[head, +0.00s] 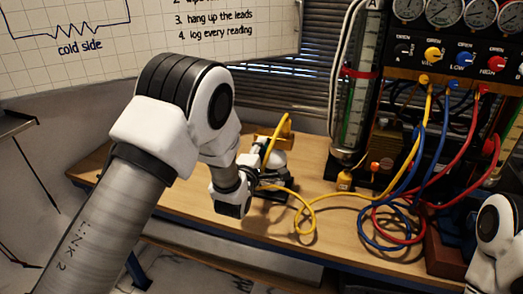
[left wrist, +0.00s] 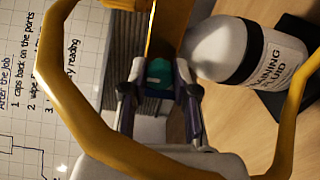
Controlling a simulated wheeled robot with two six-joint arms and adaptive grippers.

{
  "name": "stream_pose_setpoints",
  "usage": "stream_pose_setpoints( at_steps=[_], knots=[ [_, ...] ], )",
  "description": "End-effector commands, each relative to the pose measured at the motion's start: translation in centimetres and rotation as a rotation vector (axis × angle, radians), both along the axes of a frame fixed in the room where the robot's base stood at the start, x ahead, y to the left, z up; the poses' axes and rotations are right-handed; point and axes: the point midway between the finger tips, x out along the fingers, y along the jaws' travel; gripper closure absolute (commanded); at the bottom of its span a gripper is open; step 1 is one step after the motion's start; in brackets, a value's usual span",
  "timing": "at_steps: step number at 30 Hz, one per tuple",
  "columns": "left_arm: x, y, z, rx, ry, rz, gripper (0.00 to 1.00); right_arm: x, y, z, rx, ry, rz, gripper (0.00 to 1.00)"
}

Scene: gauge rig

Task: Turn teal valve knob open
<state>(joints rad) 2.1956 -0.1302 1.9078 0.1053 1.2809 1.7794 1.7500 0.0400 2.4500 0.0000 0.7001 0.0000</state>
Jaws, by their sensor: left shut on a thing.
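The teal valve knob (left wrist: 158,73) shows in the left wrist view between the two fingers of my left gripper (left wrist: 160,85). The fingers are shut on it, and only a small teal part shows. A yellow part (left wrist: 166,28) rises just behind the knob. In the head view my left gripper (head: 254,162) is beside a yellow fixture (head: 272,137) on the bench, and the knob is hidden there. How far the knob is turned cannot be told. My right gripper is out of view; only part of the right arm shows at the right edge.
A yellow hose (head: 304,207) loops over the bench (head: 190,205) and, in the left wrist view, close around my gripper (left wrist: 58,75). The gauge panel (head: 455,50) with blue and red hoses is at right.

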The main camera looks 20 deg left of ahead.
Motion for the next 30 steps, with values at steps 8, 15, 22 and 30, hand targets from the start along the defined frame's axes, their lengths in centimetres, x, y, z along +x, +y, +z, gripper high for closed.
stream_pose_setpoints(
  at_steps=[8, 15, 22, 30],
  knots=[
    [0.0, 0.0, 0.0, -0.013, 0.000, 0.000, 1.00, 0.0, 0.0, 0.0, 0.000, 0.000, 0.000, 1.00],
    [0.0, 0.0, 0.0, -0.012, 0.000, 0.000, 0.50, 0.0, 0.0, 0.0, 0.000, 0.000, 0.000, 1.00],
    [0.0, 0.0, 0.0, -0.011, 0.000, 0.000, 0.46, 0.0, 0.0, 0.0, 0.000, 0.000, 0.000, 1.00],
    [-2.3, 0.0, 0.0, -0.010, 0.002, 0.000, 0.46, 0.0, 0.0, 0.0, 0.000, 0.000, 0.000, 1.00]
  ],
)
